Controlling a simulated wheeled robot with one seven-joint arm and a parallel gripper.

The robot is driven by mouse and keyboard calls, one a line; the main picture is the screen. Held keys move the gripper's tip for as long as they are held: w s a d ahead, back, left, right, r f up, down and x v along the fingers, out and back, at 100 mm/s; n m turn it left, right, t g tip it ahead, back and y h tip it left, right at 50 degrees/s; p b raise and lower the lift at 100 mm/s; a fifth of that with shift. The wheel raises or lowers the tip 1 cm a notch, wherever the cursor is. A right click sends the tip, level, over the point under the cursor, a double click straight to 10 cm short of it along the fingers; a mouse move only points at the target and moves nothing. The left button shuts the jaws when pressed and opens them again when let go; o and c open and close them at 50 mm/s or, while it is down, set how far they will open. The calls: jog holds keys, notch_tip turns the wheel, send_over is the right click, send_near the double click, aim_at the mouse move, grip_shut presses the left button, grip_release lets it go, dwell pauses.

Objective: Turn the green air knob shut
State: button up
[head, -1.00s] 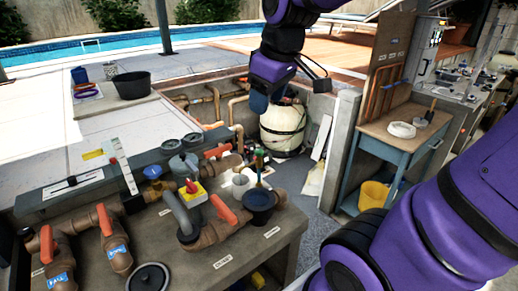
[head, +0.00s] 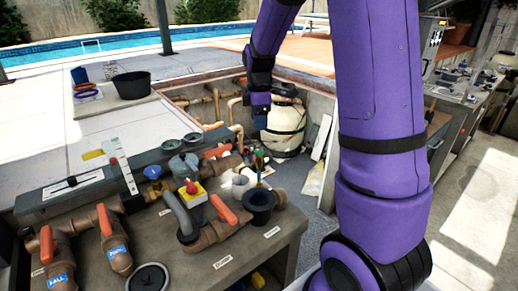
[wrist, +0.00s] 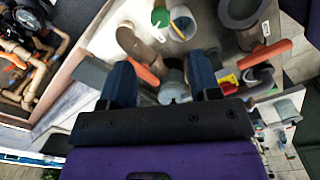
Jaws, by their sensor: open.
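A small green piece (head: 258,157), which looks like the air knob, stands on a thin tan stem above the plumbing bench in the head view. In the wrist view the green piece (wrist: 160,17) is near the top edge, beside a white cup. My gripper (head: 260,121) hangs behind and above it in the head view, pointing down. In the wrist view its two dark blue fingers (wrist: 163,82) are apart with nothing held between them. The green piece lies beyond the fingertips, not touching them. I cannot tell how far the knob is turned.
A white cup (head: 240,184) and a black funnel-like cup (head: 260,199) stand close to the green piece. Pipes with orange handles (head: 223,207), a yellow box with a red knob (head: 191,192) and a grey-green lid (head: 183,166) crowd the bench. A cream tank (head: 284,125) stands in the pit.

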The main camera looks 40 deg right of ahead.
aim_at(259, 151)
notch_tip(259, 151, down, 11)
jog(key=shift+r, duration=0.2)
dwell(0.3)
jog(key=c, duration=0.9)
